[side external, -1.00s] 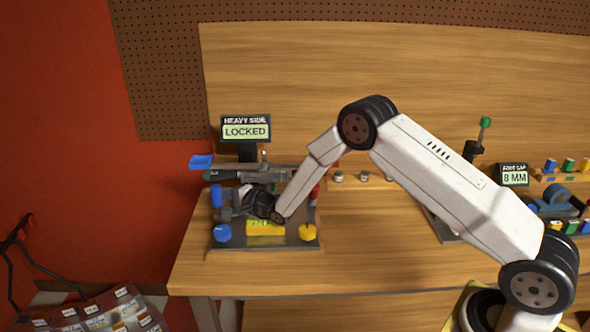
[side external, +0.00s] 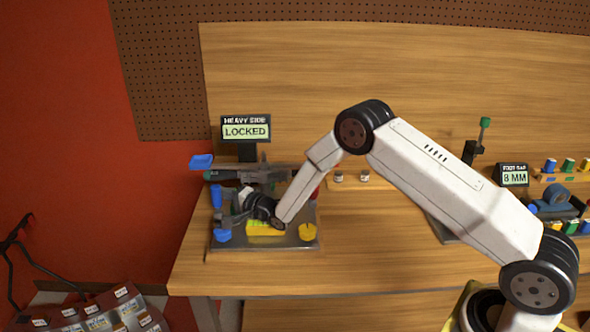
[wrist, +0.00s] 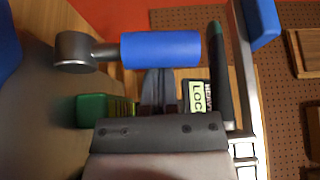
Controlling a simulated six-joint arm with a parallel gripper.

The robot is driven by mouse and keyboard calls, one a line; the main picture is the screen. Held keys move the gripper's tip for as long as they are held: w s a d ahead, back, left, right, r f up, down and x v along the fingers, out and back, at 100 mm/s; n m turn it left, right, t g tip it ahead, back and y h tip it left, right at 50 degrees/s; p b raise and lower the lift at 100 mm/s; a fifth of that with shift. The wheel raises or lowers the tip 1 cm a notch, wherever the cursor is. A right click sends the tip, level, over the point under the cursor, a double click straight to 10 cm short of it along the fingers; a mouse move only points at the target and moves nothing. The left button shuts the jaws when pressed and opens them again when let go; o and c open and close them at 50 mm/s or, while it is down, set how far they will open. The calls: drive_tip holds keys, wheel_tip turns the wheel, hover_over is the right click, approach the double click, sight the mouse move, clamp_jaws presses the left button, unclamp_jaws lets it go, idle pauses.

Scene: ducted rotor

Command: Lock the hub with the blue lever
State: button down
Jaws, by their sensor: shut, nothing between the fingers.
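The blue lever (side external: 216,197) stands at the left side of the rotor rig; in the wrist view its blue cylindrical grip (wrist: 160,49) lies across the picture, joined to a round grey pivot. The hub's grey rotor rig (side external: 240,175) is partly hidden behind my wrist. My gripper (side external: 229,212) is shut and empty beside the lever. In the wrist view my fingertips (wrist: 158,80) are just below the blue grip; I cannot tell whether they touch it. The sign (side external: 246,130) behind the rig reads HEAVY SIDE LOCKED.
A blue paddle (side external: 201,161) juts out at the rig's upper left. A blue knob (side external: 223,236), a yellow block (side external: 262,229) and a yellow knob (side external: 308,232) are along the base plate's front. A second sign (side external: 513,176) reads 8 MM. The bench's middle front is clear.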

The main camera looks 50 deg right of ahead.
sight(216, 199)
drive_tip(key=shift+s+a+n+t+y, duration=0.1)
drive_tip(key=shift+a+n+t+y, duration=0.15)
drive_tip(key=shift+n, duration=0.35)
drive_tip(key=shift+s+a+r, duration=0.1)
drive_tip(key=shift+s, duration=0.05)
drive_tip(key=shift+s+a+r, duration=0.1)
drive_tip(key=shift+s+a, duration=0.45)
drive_tip(key=shift+a, duration=0.05)
drive_tip(key=shift+s+a, duration=0.4)
drive_tip(key=shift+s, duration=0.25)
drive_tip(key=shift+v, duration=3.75)
drive_tip(key=shift+d, duration=0.1)
